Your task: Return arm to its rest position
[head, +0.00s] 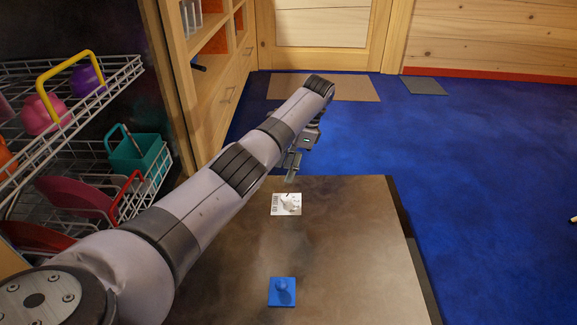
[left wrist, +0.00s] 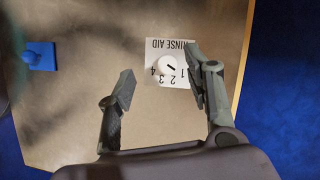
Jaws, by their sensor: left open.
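My left arm reaches in from the left across the head view, over a flat brown-grey panel (head: 340,260). My left gripper (head: 293,160) is at its far end, beyond the rinse aid dial, and partly hidden by the arm. In the left wrist view the gripper (left wrist: 160,85) is open, its two fingers apart with nothing held. The white rinse aid dial (left wrist: 168,68) shows between and beyond the fingertips, its square plate marked with numbers; it also shows in the head view (head: 286,204). My right gripper is not in view.
A blue square with a knob (head: 282,291) sits nearer on the panel. Wire racks (head: 85,85) with colourful dishes stand at the left, close to the arm. A wooden cabinet (head: 225,80) is behind. Blue floor (head: 480,180) lies free at the right.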

